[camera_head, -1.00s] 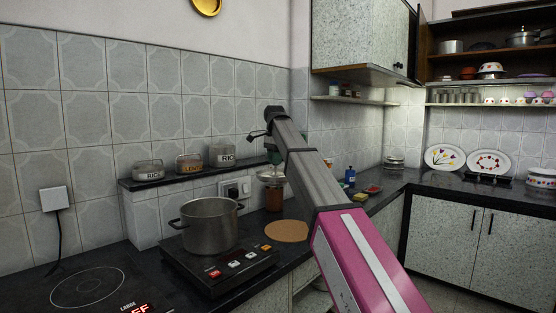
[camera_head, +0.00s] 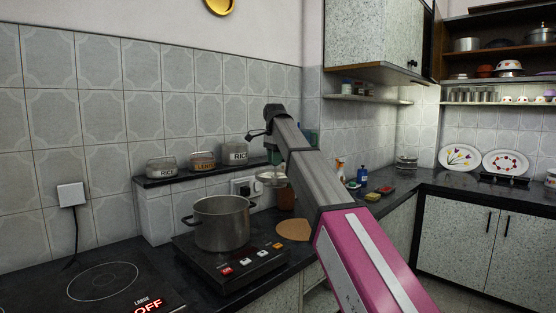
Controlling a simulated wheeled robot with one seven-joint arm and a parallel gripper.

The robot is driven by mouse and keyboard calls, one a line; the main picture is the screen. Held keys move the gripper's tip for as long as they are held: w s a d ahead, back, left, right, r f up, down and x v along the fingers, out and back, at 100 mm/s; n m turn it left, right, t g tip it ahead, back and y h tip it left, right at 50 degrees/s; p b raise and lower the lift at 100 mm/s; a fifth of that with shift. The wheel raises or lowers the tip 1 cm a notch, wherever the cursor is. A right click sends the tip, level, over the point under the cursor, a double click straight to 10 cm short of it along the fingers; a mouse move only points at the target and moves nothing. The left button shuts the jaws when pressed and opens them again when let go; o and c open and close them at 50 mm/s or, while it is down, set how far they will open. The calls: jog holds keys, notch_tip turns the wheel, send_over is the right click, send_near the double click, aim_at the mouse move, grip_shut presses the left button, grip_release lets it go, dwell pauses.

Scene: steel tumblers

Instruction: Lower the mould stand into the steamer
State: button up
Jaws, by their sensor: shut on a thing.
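The steamer (camera_head: 221,223), an open grey metal pot with two side handles, stands upright on a black induction hob. My gripper (camera_head: 276,160) points down beyond the pot and to its right, partly hidden behind my own arm. It is shut on the mould stand (camera_head: 270,179), of which a pale, shallow, dish-like part shows. The stand is in the air, higher than the pot's rim and to its right in the picture. My arm hides the stand's right side, and its lower part cannot be made out.
A brown jar (camera_head: 286,199) stands behind, just below the held stand in the picture. A round tan mat (camera_head: 294,230) lies right of the hob (camera_head: 232,265). A ledge (camera_head: 205,174) with labelled containers runs behind the pot. A flat cooktop (camera_head: 103,282) is at left.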

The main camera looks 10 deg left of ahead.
jog(key=s+a, duration=1.5)
jog(key=a, duration=0.2)
jog(key=shift+s, duration=0.25)
dwell(2.0)
jog(key=shift+f, duration=0.1)
dwell(1.4)
jog(key=shift+f, duration=1.4)
jog(key=shift+f, duration=0.1)
jog(key=shift+f, duration=1.4)
jog(key=shift+f, duration=0.15)
